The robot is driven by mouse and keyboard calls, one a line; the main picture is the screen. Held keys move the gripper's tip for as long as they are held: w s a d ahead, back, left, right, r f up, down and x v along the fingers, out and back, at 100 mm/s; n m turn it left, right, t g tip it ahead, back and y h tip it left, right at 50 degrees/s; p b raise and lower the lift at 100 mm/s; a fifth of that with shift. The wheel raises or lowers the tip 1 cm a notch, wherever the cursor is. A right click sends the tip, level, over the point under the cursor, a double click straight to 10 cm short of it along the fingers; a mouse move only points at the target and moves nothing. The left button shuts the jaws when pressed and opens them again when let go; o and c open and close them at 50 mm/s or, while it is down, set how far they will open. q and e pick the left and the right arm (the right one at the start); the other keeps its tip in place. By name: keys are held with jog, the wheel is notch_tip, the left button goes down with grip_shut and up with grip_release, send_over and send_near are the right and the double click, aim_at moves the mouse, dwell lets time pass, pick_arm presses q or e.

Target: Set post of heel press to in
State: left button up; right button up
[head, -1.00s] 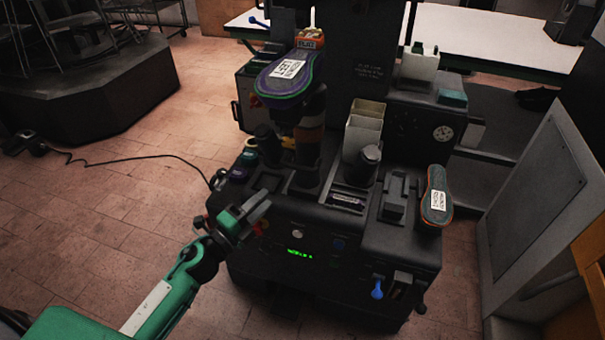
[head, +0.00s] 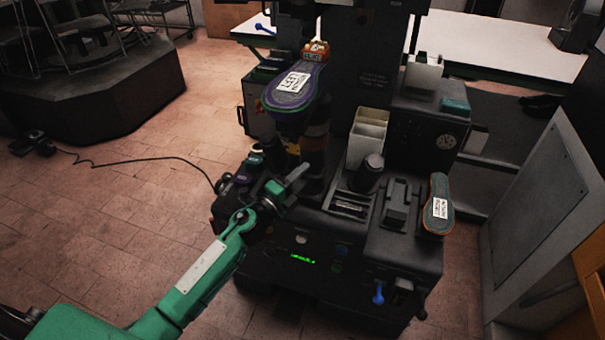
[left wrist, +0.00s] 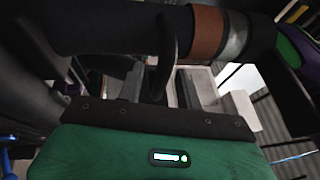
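The heel press (head: 345,262) is a dark machine in the middle of the head view. Its post (head: 316,145) is a dark upright column with a brown band, under a purple and green sole form (head: 293,88) labelled as left. In the left wrist view the post (left wrist: 206,34) crosses the top, with its brown band and a silver ring, and a dark curved piece (left wrist: 167,55) hangs in front of it. My left gripper (head: 297,181) is beside the lower post, apparently open and empty; contact cannot be told. My right gripper is not in view.
A second, orange-edged sole form (head: 437,205) lies at the press's right side. A cream open box (head: 368,135) and a dark knob (head: 369,172) stand right of the post. A blue lever (head: 378,293) is low at the front. Open tiled floor (head: 120,220) lies left.

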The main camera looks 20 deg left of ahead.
pick_arm(q)
jog(key=shift+w+d+r, duration=0.1)
jog(key=shift+w+d, duration=0.05)
jog(key=shift+w, duration=0.15)
grip_shut()
